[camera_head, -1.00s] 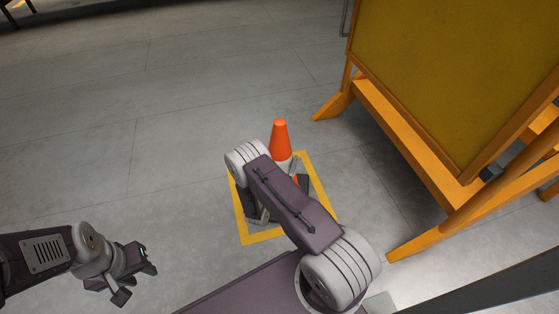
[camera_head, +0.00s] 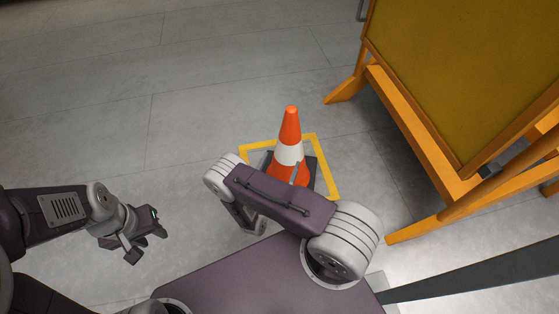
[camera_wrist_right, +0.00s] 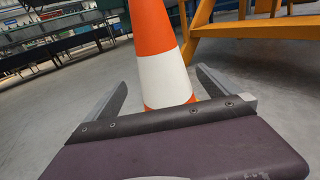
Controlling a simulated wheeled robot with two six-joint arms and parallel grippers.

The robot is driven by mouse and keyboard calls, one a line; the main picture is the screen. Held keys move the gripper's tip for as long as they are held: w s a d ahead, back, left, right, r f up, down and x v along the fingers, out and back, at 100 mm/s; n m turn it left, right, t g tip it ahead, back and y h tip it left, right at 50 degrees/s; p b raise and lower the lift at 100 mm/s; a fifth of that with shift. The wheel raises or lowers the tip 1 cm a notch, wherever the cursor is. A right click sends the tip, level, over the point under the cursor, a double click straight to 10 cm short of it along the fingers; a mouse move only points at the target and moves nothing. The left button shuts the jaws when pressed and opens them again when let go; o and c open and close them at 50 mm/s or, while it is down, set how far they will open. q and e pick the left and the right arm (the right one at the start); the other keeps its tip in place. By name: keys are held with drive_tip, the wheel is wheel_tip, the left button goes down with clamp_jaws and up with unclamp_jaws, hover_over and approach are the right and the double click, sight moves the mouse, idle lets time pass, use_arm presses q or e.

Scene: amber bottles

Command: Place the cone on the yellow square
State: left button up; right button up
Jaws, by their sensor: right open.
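An orange cone (camera_head: 289,152) with a white band and dark base stands upright on the floor. Its visible base lies within the yellow square outline (camera_head: 328,170); my right arm hides the near part of both. In the right wrist view the cone (camera_wrist_right: 163,78) rises between the spread fingers of my right gripper (camera_wrist_right: 161,76), with a gap on each side. In the head view that gripper is mostly hidden behind my right arm, close to the cone. My left gripper (camera_head: 147,245) is open and empty above the floor, well left of the square.
A yellow board (camera_head: 470,70) on an orange wooden frame (camera_head: 415,135) stands to the right of the square. The grey floor (camera_head: 200,90) behind and left of the cone is clear. Shelving (camera_wrist_right: 50,35) shows far back in the right wrist view.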

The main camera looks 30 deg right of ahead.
drive_tip(key=s+d+r+m+g+y, duration=0.1)
drive_tip(key=s+d+r+m+g, duration=0.2)
drive_tip(key=s+r+m+g, duration=0.3)
drive_tip(key=s+d+r+m+g, duration=0.3)
drive_tip(key=s+r+m+g, duration=0.1)
drive_tip(key=s+m+g, duration=0.4)
drive_tip(key=s+a+r+m+g+y, duration=0.2)
drive_tip(key=s+a+m+y, duration=0.2)
drive_tip(key=a+m+y, duration=0.25)
drive_tip(key=w+a+r+m+t+y, duration=0.3)
drive_tip(key=a+r+m+t+y, duration=0.2)
drive_tip(key=a+m, duration=0.15)
wheel_tip(320, 180, up, 47)
drive_tip(key=p, duration=4.7)
drive_tip(key=shift+d+r, duration=0.2)
drive_tip(key=shift+d, duration=0.05)
